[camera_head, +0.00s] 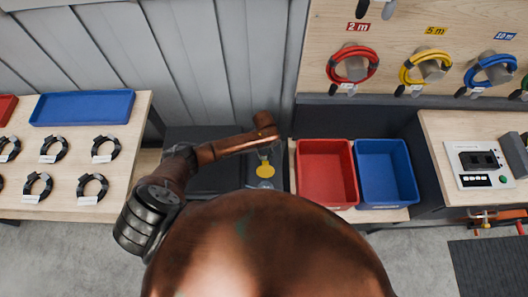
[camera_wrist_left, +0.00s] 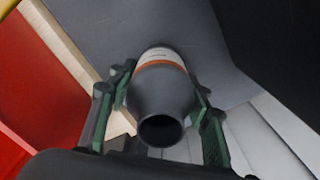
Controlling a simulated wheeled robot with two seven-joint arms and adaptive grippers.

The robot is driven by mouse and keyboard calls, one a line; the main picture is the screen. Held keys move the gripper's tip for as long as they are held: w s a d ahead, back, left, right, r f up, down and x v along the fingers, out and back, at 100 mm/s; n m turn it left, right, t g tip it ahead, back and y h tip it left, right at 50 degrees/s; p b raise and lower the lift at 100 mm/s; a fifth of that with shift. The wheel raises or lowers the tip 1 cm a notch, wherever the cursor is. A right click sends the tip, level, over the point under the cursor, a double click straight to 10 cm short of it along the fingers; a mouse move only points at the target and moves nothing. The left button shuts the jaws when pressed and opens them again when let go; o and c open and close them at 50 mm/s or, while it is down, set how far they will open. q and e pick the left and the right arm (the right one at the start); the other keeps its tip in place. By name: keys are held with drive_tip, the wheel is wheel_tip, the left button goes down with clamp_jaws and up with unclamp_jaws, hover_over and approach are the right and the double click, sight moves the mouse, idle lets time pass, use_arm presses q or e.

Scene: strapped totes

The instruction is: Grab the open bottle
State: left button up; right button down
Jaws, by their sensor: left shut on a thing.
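The open bottle (camera_wrist_left: 163,92) shows in the left wrist view. It is dark grey, with an uncapped round mouth facing the camera, an orange band and a pale label at its far end. My left gripper (camera_wrist_left: 160,82) is shut on it, with green-padded fingers touching its two sides. In the head view my left arm reaches in from the left over a dark surface, just left of the red tote. The bottle is not clear in the head view, and my fingers there are mostly hidden or too small to tell. My right gripper is not in view.
A red tote (camera_head: 327,142) and a blue tote (camera_head: 387,142) stand right of my left arm. A yellow disc (camera_head: 265,171) is beside the red tote. A blue tray (camera_head: 82,108) and several black cable loops lie on the left table. Coiled cables hang on the back board.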

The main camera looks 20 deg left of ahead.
use_arm(q)
drive_tip(key=c, duration=0.5)
drive_tip(key=shift+r, duration=0.15)
